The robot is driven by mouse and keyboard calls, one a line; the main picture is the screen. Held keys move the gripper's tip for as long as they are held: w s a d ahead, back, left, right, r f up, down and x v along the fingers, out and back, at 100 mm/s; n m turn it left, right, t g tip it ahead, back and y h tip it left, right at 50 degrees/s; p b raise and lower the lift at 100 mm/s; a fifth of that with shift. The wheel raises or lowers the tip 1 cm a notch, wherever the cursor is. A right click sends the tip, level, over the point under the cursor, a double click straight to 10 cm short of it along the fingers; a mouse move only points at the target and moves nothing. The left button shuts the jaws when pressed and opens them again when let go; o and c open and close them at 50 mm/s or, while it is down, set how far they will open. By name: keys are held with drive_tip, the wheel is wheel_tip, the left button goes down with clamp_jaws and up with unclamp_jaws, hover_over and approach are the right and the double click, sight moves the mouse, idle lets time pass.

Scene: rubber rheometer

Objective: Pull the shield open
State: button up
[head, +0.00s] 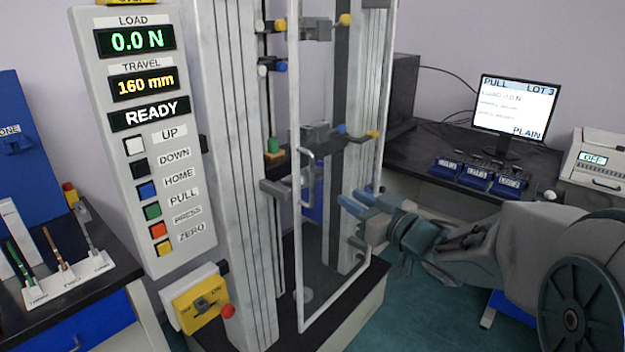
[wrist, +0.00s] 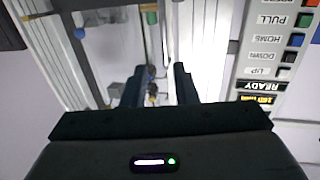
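The shield (head: 296,120) is a tall clear panel in a pale frame on the front of the test machine. Its handle (head: 307,178) is a vertical grey bar near the frame's left edge. My gripper (head: 358,203) is to the right of the handle, apart from it, with blue-grey fingers pointing toward the machine. In the wrist view the two dark fingers (wrist: 160,85) stand apart with a gap between them, and I see nothing clearly held. Whether the fingers touch the shield, I cannot tell.
A control panel (head: 150,130) reading READY stands left of the machine columns. A yellow switch box with a red knob (head: 228,311) is below it. A sample rack (head: 70,275) is on the left bench. A monitor (head: 515,106) and blue trays (head: 477,177) are on the right bench.

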sight(313, 177)
drive_tip(key=shift+y, duration=0.3)
drive_tip(key=p+x, duration=0.1)
drive_tip(key=x, duration=1.3)
drive_tip(key=shift+s+a, duration=0.15)
drive_tip(key=shift+s, duration=0.05)
clamp_jaws()
